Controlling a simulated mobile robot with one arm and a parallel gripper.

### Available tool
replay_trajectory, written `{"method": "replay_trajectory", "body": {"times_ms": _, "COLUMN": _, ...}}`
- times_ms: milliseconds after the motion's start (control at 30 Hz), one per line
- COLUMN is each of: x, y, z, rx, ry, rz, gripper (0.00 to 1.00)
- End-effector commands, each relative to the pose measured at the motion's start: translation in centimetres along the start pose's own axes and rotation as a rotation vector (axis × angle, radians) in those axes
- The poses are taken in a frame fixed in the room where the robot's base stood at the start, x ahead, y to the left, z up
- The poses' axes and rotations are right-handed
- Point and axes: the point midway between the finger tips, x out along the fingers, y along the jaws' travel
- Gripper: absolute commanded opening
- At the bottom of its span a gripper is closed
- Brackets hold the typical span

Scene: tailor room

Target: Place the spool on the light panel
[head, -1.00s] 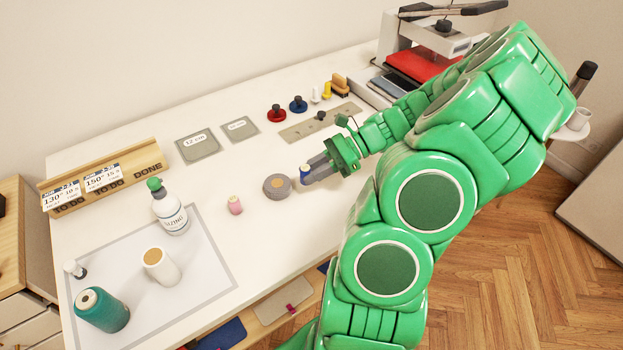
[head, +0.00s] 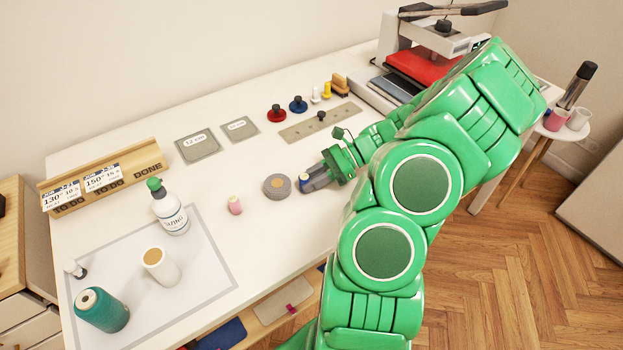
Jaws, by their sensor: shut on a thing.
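My gripper (head: 308,184) is shut on a small blue spool (head: 304,178), of which only part shows between the fingers. It is close to the tabletop, just right of a grey round disc; I cannot tell whether the spool touches the table. A pink spool (head: 235,205) stands upright left of the disc. The light panel (head: 205,268), a flat white sheet with a grey border, lies at the table's lower left, well left of my gripper.
The grey disc (head: 277,187) lies beside my gripper. A heat press (head: 420,65) stands at back right. The panel's right part is clear.

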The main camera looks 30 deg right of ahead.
Motion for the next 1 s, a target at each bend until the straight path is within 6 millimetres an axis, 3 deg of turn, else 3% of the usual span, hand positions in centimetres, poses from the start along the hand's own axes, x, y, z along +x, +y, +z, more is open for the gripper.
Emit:
{"method": "replay_trajectory", "body": {"times_ms": 133, "x": 0.1, "y": 0.0, "z": -0.2, "rx": 0.001, "ry": -0.001, "rz": 0.0, "gripper": 0.0}}
{"method": "replay_trajectory", "body": {"times_ms": 167, "x": 0.1, "y": 0.0, "z": -0.2, "rx": 0.001, "ry": -0.001, "rz": 0.0, "gripper": 0.28}}
{"method": "replay_trajectory", "body": {"times_ms": 300, "x": 0.1, "y": 0.0, "z": -0.2, "rx": 0.0, "ry": 0.0, "rz": 0.001, "gripper": 0.49}}
{"method": "replay_trajectory", "body": {"times_ms": 700, "x": -0.2, "y": 0.0, "z": 0.0, "rx": 0.001, "ry": 0.0, "rz": 0.0, "gripper": 0.5}}
{"method": "replay_trajectory", "body": {"times_ms": 1000, "x": -4.9, "y": 0.0, "z": -0.1, "rx": 0.001, "ry": 0.002, "rz": -0.001, "gripper": 0.5}}
